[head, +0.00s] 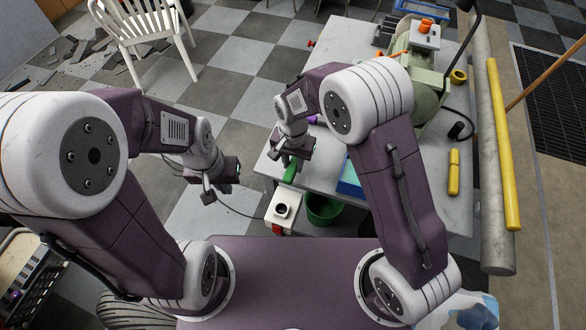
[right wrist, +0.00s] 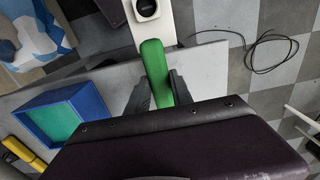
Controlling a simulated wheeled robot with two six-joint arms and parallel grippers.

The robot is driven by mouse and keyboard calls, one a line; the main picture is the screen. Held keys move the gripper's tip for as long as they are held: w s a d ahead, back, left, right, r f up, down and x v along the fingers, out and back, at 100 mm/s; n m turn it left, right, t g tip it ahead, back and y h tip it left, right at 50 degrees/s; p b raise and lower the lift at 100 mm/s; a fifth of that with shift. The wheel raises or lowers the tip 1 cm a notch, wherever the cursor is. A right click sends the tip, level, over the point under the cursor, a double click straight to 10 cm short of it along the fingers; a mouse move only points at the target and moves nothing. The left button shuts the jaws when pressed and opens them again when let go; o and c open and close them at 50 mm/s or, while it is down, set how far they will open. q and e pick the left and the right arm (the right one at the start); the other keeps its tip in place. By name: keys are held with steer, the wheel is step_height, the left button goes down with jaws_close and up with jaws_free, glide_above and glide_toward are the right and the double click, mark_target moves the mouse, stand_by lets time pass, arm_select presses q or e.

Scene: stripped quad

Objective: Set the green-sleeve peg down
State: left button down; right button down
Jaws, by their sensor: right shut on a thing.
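The green-sleeve peg (head: 290,174) shows below my right gripper (head: 289,158) in the head view, over the near left part of the table. In the right wrist view the green sleeve (right wrist: 155,70) lies between the two dark fingers of the right gripper (right wrist: 160,93), which is shut on it. Its far end points toward a white block with a round black socket (right wrist: 146,9). Whether the peg touches anything below is unclear. My left gripper (head: 217,194) is empty, its fingers apart, left of the table over the floor.
A blue tray (head: 347,183) with a green inside (right wrist: 52,121) is on the table (head: 442,210). A yellow object (head: 453,173) and a greenish machine (head: 428,75) are farther right.

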steer(key=shift+f, duration=2)
steer(key=c, duration=1.1)
jaws_free()
steer(key=shift+f, duration=0.15)
step_height(320, 180, up, 12)
steer(key=shift+r, duration=0.2)
steer(key=s+d+n, duration=0.1)
steer(key=s+d, duration=0.2)
steer(key=d, duration=0.3)
steer(key=s+d+n, duration=0.1)
steer(key=s+d, duration=0.3)
steer(key=d, duration=0.2)
steer(key=s+d+n+t, duration=0.1)
steer(key=s+d, duration=0.3)
steer(key=d, duration=0.3)
steer(key=shift+s+f, duration=0.1)
steer(key=shift+f, duration=0.25)
